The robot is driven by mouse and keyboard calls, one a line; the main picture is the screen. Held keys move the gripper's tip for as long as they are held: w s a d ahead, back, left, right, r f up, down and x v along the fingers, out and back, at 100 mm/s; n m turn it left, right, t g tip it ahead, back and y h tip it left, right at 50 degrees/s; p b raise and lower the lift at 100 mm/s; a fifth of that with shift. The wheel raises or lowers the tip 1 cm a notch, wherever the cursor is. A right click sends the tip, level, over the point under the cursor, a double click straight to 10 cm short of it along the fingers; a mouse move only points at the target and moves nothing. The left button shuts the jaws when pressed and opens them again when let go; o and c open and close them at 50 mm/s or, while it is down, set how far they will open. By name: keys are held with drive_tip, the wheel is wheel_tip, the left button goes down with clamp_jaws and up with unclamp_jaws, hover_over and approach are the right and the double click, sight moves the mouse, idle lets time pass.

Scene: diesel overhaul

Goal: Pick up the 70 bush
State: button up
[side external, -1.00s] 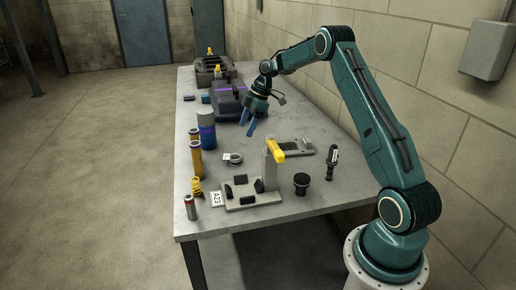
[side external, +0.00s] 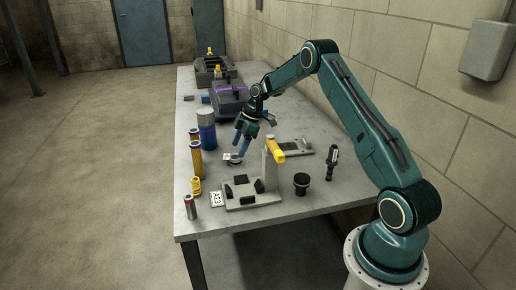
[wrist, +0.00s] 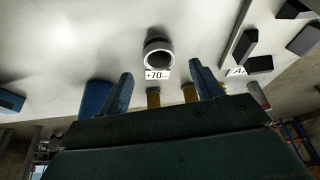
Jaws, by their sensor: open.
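The 70 bush is a short grey ring (wrist: 158,54) with a dark bore, lying on the table with a white "70" tag (wrist: 157,75) in front of it in the wrist view. In the side view the bush (side external: 234,160) sits near the middle of the table, partly hidden by a finger. My gripper (side external: 243,144) points down with its blue fingers apart, just above and close to the bush.
Yellow cylinders (side external: 196,158) and a blue can (side external: 206,131) stand to the left. A black cup (side external: 301,183) and a dark tool (side external: 331,164) are at the right.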

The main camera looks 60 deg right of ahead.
sight(236, 155)
drive_tip(key=shift+x, duration=2.25)
drive_tip(key=shift+d, duration=0.1)
drive_tip(key=c, duration=1.1)
drive_tip(key=shift+r, duration=0.1)
wheel_tip(236, 155, up, 20)
drive_tip(key=shift+f, duration=0.1)
